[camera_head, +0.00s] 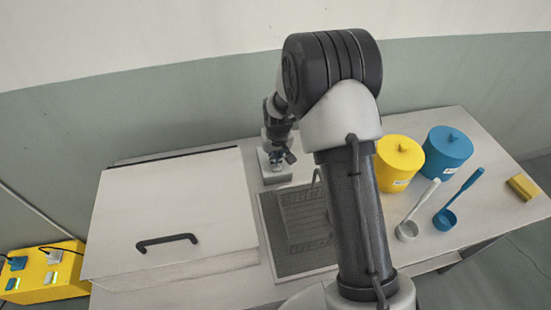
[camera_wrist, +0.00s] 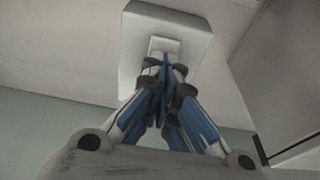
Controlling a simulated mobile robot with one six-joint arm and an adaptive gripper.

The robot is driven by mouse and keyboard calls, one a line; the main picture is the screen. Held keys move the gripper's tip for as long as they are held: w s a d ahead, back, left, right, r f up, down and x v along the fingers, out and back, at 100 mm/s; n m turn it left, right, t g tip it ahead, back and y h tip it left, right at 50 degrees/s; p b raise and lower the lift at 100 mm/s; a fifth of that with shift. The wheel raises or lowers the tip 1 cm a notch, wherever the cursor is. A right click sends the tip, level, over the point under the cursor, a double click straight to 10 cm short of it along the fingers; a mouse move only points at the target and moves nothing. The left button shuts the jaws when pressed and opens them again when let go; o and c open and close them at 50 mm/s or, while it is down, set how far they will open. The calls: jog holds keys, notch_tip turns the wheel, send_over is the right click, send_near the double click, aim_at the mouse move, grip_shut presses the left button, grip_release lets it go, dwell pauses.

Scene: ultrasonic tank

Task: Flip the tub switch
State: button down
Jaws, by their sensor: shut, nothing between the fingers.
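The switch is a small pale rocker (camera_wrist: 165,45) on a white box in the wrist view. In the head view the white switch box (camera_head: 272,179) stands on the table just right of the large white tub (camera_head: 120,215), whose lid with a black handle is down. My gripper (camera_wrist: 164,62) is shut and empty, its blue-and-grey fingers together at the lower edge of the rocker. Whether they touch it I cannot tell. In the head view my gripper (camera_head: 277,160) is right over the switch box and hides part of it. The rocker's position is unclear.
A wire basket (camera_head: 302,212) stands on a dark grid mat (camera_head: 270,225), partly behind my arm. To the right are a yellow pot (camera_head: 398,165), a blue pot (camera_head: 447,155), a white ladle (camera_head: 406,230), a blue ladle (camera_head: 445,217) and a yellow block (camera_head: 522,188). A yellow box (camera_head: 45,285) with plugs sits at the lower left.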

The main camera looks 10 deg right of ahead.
jog(key=p+v, duration=0.2)
jog(key=v, duration=0.3)
jog(key=shift+r+p, duration=0.3)
jog(key=shift+p, duration=0.05)
jog(key=s+r+p, duration=0.1)
jog(key=s+r, duration=0.3)
jog(key=r, duration=0.3)
jog(key=shift+s+p, duration=0.25)
jog(key=shift+p, duration=0.15)
jog(key=shift+r, duration=0.1)
jog(key=s+r+t, duration=0.1)
jog(key=s+r, duration=1.2)
jog(key=r, duration=0.3)
jog(key=s+r, duration=0.2)
jog(key=s, duration=0.6)
jog(key=s+r+t, duration=0.1)
jog(key=s, duration=0.7)
jog(key=shift+s+d+r, duration=0.15)
jog(key=shift+s+r, duration=0.25)
jog(key=c, duration=2.3)
grip_release()
